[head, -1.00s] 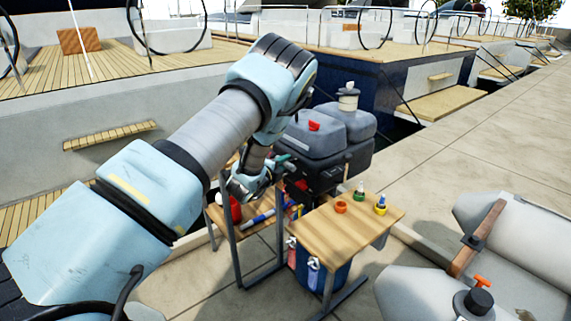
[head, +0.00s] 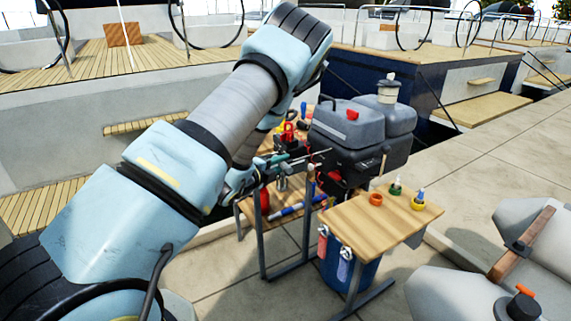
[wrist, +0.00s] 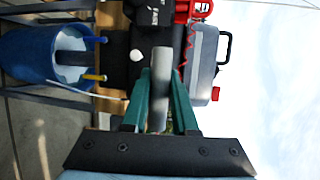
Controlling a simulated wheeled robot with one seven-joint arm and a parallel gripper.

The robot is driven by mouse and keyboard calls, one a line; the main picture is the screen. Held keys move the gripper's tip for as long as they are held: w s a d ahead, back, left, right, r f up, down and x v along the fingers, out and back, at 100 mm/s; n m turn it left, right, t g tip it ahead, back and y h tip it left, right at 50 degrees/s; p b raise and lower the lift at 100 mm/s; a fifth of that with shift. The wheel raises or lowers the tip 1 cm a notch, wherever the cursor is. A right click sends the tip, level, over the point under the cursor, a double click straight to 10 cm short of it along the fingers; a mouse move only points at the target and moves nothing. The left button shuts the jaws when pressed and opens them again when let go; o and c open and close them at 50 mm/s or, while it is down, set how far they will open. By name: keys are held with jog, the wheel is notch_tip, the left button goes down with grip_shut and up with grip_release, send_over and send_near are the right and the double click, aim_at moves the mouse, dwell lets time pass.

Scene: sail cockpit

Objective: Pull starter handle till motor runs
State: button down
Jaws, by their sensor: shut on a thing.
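The motor (head: 345,127) has a grey cowling with a red cap on top and sits behind the small wooden table. It also shows in the wrist view (wrist: 203,68). My gripper (head: 284,162) is left of the motor, with a gap between them. In the wrist view, its green fingers (wrist: 160,78) are shut on a grey bar-like handle (wrist: 159,105), taken to be the starter handle. A thin dark line shows between my gripper and the motor in the head view; I cannot tell for sure that it is the cord. No picture shows whether the motor runs.
A wooden table (head: 375,222) with small coloured items stands in front of the motor, with a blue bucket (head: 352,270) under it. A grey dinghy (head: 452,290) is at the right. Moored boats line the dock behind.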

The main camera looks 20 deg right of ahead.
jog(key=shift+f, duration=0.1)
jog(key=c, duration=0.7)
grip_release()
jog(key=b+v, duration=0.3)
jog(key=v, duration=0.8)
jog(key=shift+w, duration=0.1)
